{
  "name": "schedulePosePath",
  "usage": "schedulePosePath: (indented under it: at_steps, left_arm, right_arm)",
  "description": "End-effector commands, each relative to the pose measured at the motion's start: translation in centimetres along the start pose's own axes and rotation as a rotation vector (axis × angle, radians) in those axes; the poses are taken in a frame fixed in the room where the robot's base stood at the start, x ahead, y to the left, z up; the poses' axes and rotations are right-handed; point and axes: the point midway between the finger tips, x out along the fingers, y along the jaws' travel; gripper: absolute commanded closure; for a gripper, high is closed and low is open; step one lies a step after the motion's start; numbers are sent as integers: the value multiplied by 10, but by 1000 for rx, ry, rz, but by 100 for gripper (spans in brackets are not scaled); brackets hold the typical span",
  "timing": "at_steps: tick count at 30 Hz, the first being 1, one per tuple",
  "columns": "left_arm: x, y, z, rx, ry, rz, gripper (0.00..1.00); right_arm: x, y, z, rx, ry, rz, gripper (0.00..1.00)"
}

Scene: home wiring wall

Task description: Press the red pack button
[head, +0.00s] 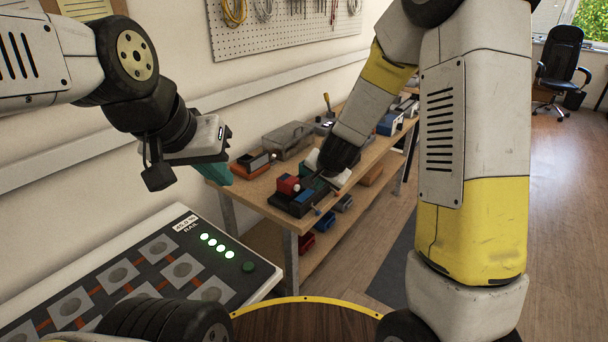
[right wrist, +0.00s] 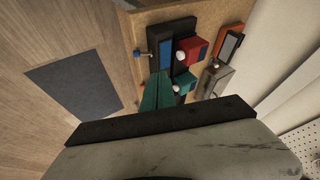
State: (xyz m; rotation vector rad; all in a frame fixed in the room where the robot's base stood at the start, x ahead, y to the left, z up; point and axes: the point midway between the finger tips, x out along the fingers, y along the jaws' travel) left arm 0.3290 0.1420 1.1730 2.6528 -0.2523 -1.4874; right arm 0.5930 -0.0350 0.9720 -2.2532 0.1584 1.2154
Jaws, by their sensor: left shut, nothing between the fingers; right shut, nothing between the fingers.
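A red block (head: 288,185) sits on a dark device at the near end of the workbench. In the right wrist view the red block (right wrist: 195,49) has a white round knob (right wrist: 180,55) beside it; I cannot tell which part is the button. My right gripper (right wrist: 157,92) is shut and empty, its teal fingers pointing at the device, close to it but seemingly apart from the red block. In the head view my right arm partly hides its fingers. My left gripper (head: 216,173) is shut and empty, held left of the bench above the panel.
A panel (head: 262,280) with round grey pads, lit green lamps and a dark green button (head: 249,267) stands at the near left. A teal block (right wrist: 184,78) lies next to the red one. A grey metal box (head: 287,139) and an orange-and-black item (head: 252,162) stand behind on the bench.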

Motion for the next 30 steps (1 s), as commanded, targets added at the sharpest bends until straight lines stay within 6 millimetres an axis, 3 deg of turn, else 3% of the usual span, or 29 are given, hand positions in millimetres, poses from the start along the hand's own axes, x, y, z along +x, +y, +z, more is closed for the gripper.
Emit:
schedulePosePath:
  at_steps: [13,27,30]
  left_arm:
    - [0,0,0,0,0,0,100]
    - [0,0,0,0,0,0,100]
    - [0,0,0,0,0,0,100]
  right_arm:
    - [10,1,0,0,-1,2,100]
    - [103,1,1,1,-3,2,100]
    - [109,-17,1,-5,-1,-3,100]
